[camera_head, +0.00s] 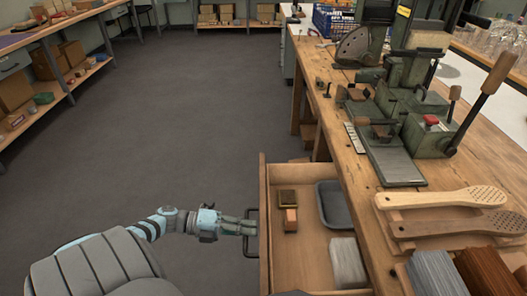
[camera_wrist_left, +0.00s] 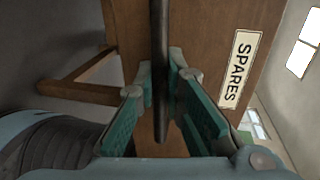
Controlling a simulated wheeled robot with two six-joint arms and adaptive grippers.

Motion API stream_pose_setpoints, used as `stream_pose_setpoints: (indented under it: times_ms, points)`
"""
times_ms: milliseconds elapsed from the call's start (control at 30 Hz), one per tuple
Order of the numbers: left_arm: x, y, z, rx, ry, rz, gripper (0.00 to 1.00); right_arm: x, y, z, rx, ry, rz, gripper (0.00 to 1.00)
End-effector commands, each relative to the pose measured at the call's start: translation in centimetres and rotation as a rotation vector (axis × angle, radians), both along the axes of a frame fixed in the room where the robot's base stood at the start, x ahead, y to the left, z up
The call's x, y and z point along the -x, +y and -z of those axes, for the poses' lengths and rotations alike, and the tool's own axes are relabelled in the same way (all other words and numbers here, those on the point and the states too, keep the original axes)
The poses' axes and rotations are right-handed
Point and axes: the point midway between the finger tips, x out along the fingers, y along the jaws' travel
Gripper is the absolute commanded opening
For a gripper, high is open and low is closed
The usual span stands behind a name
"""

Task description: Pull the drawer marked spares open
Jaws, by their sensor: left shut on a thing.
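The wooden drawer (camera_head: 264,225) stands open from the bench's left side in the head view, with its inside showing. Its front, with the SPARES label (camera_wrist_left: 239,68), fills much of the left wrist view. A dark bar handle (camera_wrist_left: 159,55) runs between the teal-padded fingers of my left gripper (camera_wrist_left: 161,95). In the head view my left gripper (camera_head: 247,226) reaches the handle (camera_head: 251,240) from the left and is shut on it. My right gripper does not show in either view.
The drawer holds a grey tray (camera_head: 333,205), small wooden blocks (camera_head: 289,207) and a pale bundle (camera_head: 347,262). The workbench (camera_head: 345,180) carries a green machine (camera_head: 425,115) and wooden brush paddles (camera_head: 440,199). The grey floor (camera_head: 170,120) left of the drawer is clear.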

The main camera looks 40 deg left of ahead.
Motion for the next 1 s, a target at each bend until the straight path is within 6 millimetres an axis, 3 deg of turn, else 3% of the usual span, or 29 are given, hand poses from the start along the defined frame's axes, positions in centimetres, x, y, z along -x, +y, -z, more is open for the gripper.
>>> stream_pose_setpoints:
  times_ms: [100, 300, 833, 900, 1000]
  points:
    - [1.3, 1.9, 0.5, -0.005, 0.006, -0.006, 0.0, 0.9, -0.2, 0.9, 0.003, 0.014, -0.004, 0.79]
    - [2.9, 3.5, 0.3, -0.003, 0.006, -0.005, 0.0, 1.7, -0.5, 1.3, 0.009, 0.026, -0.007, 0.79]
    - [3.6, 4.3, 0.1, -0.003, 0.002, -0.003, 0.0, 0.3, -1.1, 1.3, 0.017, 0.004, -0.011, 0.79]
    - [3.6, 4.3, 0.1, -0.003, 0.001, -0.004, 0.17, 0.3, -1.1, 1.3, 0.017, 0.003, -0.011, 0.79]
    - [3.5, 4.3, 0.1, -0.002, 0.001, -0.004, 0.3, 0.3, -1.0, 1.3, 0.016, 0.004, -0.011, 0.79]
